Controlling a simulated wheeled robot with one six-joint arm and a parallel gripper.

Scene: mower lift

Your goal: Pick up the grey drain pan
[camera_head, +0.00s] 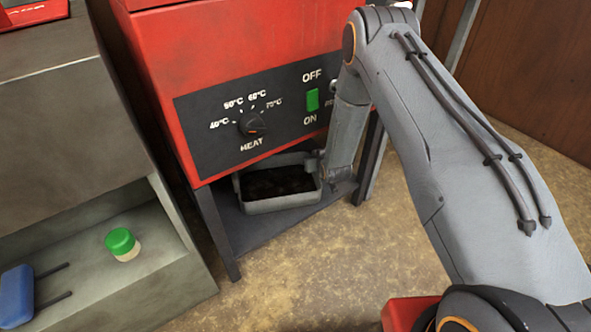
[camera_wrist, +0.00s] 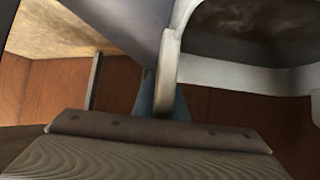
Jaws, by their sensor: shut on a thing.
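The grey drain pan (camera_head: 283,203) is a rectangular open tray with dark contents. It sits low under the red machine, over the dark lower shelf of its stand; I cannot tell whether it touches the shelf. My gripper (camera_head: 323,166) is at the pan's right side, beneath the machine's edge. In the wrist view my gripper (camera_wrist: 160,100) is shut on the pan's edge or handle, and the pan's pale wall (camera_wrist: 245,76) and dark inside show at the upper right. The fingertips are partly hidden.
The red machine (camera_head: 214,50) with a heat dial (camera_head: 254,124) and green switch (camera_head: 312,99) hangs close above the pan. Stand legs (camera_head: 216,230) flank it. A grey bench (camera_head: 75,130) at left holds a green-capped jar (camera_head: 122,244) and a blue-handled tool (camera_head: 16,292). Floor in front is clear.

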